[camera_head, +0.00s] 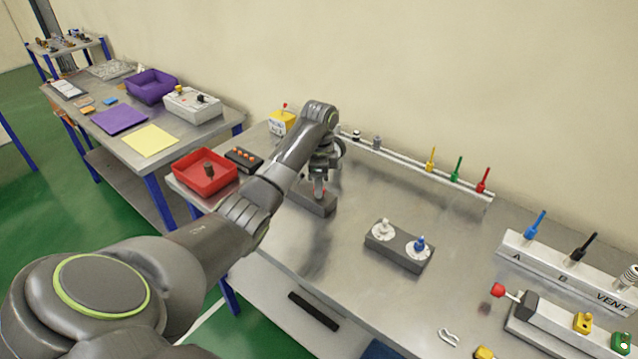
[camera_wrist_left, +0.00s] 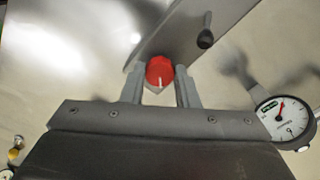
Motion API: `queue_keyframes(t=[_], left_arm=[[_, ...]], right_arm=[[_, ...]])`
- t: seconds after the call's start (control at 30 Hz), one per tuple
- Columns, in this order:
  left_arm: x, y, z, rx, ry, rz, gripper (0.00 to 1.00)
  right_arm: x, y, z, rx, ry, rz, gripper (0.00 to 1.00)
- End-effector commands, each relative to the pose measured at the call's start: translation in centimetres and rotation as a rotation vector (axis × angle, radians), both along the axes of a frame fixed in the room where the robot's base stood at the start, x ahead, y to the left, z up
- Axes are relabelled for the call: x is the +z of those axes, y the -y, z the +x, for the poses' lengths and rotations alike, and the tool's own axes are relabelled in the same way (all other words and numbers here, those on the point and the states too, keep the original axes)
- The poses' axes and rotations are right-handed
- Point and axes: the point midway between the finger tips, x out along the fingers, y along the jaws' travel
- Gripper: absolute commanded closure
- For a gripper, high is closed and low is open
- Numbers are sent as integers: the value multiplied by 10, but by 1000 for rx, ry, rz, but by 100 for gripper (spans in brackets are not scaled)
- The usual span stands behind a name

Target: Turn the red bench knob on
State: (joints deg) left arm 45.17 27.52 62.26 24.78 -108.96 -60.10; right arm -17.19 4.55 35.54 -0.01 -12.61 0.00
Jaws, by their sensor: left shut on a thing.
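The red knob (camera_wrist_left: 160,71) has a white pointer line and sits between the two fingers of my left gripper (camera_wrist_left: 161,88) in the left wrist view. The fingers are shut on it from both sides. In the head view my left gripper (camera_head: 320,192) points down at a dark grey block (camera_head: 318,205) on the bench, and a little red of the knob shows at the fingertips. The rest of the knob is hidden there by the gripper. My right gripper is in neither view.
A red tray (camera_head: 188,180) and a dark box with orange buttons (camera_head: 244,159) stand left of my arm. A grey block with white and blue fittings (camera_head: 382,260) stands to the right. A gauge (camera_wrist_left: 284,119) shows at the right of the wrist view. The bench (camera_head: 400,190) between is clear.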

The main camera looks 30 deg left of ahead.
Motion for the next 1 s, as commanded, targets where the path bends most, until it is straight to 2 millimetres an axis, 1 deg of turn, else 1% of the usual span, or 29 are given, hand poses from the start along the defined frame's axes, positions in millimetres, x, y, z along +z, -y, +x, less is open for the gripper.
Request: queue_keyframes(t=[0.17,0.27,0.47,0.7,1.0], left_arm=[[2,0,0,15,-1,-1,95],[3,0,0,43,-3,-1,95],[6,0,0,154,-3,-1,95],[8,0,-1,366,-4,0,95],[6,0,0,651,-2,0,95]], right_arm=[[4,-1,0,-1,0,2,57],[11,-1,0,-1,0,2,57],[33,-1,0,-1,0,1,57],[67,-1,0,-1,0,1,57],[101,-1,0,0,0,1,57]])
